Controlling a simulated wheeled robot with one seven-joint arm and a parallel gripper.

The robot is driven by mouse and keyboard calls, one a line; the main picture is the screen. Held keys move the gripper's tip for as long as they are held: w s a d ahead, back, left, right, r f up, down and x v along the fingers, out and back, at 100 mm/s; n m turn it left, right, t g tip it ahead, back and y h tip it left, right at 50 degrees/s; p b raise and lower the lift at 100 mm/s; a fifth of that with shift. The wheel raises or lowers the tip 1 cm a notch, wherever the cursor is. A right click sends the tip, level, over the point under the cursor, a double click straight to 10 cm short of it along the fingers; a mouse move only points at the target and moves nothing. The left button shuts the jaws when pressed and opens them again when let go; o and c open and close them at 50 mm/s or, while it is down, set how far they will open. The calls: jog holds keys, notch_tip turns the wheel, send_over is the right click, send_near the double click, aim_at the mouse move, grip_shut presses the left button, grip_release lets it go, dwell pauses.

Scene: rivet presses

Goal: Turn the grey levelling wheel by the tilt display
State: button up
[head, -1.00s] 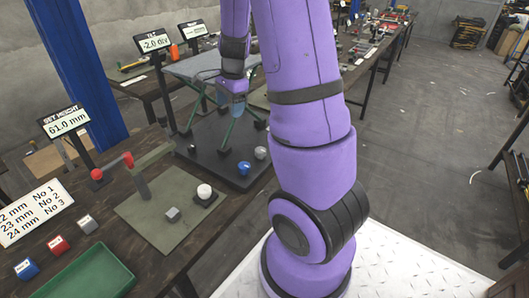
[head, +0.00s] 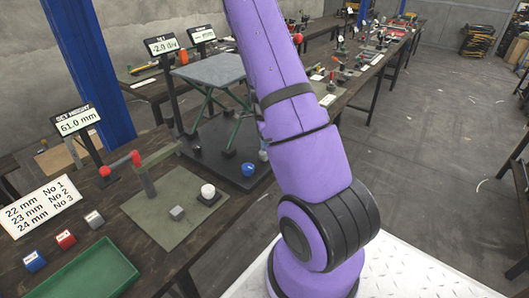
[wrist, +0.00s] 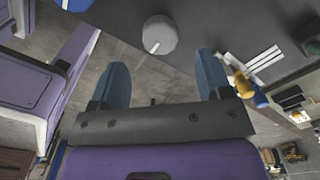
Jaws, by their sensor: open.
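The grey levelling wheel (wrist: 160,36) shows in the wrist view as a round knob with a white mark, just beyond my fingertips. In the head view the grey wheel (head: 263,155) is partly visible beside my arm, near a blue wheel (head: 248,169). My gripper (wrist: 161,68) is open, its two blue fingers apart with nothing between them. The wheel lies ahead of the gap and appears apart from both fingers. In the head view my arm hides the gripper. The tilt display (head: 160,45) reads -2.0 div.
A grey tilting platform (head: 210,70) stands on green legs over a dark base (head: 212,150). A height display (head: 76,120) reads 61.0 mm. A red-ended lever (head: 137,160), a green tray (head: 92,272) and small blocks are on the near bench. Floor at right is clear.

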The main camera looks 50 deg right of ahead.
notch_tip(320, 180, down, 6)
jog(key=shift+r, duration=0.1)
dwell(0.4)
jog(key=c, duration=0.9)
